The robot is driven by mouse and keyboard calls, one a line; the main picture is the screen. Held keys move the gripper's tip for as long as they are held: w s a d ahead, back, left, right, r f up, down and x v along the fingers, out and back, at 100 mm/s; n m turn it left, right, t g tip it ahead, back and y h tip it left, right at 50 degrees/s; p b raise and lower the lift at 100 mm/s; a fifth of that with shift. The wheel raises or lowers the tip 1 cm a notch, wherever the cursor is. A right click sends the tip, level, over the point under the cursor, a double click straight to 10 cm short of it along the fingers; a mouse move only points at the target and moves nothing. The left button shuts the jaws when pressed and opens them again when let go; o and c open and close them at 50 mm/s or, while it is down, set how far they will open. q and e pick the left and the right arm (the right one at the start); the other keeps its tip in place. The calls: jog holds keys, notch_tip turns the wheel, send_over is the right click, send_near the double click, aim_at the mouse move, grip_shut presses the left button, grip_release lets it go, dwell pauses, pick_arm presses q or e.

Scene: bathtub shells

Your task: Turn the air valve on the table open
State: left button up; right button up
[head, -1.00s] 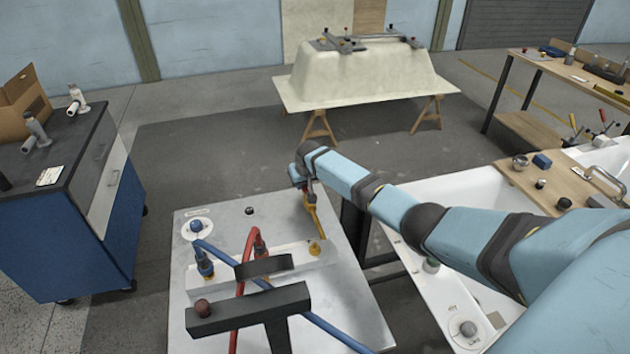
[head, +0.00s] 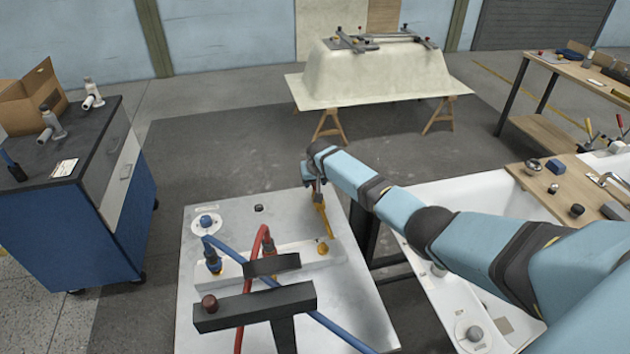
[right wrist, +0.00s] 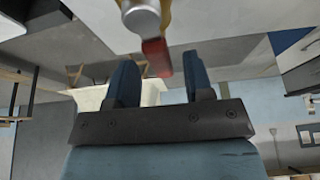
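On the grey-white table top (head: 342,312), a yellow lever-like part (head: 324,218) stands just below my right gripper (head: 317,188), near the far right of the table. In the right wrist view the valve shows a silver round cap (right wrist: 142,20) with yellow behind it and a red handle (right wrist: 157,57). My right gripper (right wrist: 160,78) has its two blue fingers apart, and the red handle's end lies between their tips in the picture. I cannot tell whether they touch it. My left gripper is not in view.
Blue hose (head: 238,262), red hose (head: 247,288) and a black T-shaped bar (head: 265,307) with a dark red knob (head: 209,303) occupy the table. A blue cabinet (head: 75,232) stands left, a white tub (head: 446,292) right, and a tub shell (head: 375,75) behind.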

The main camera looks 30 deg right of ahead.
jog(key=shift+s+r, duration=0.15)
jog(key=shift+r, duration=0.45)
jog(key=v, duration=1.2)
jog(key=shift+s+r, duration=0.25)
jog(key=shift+a, duration=0.1)
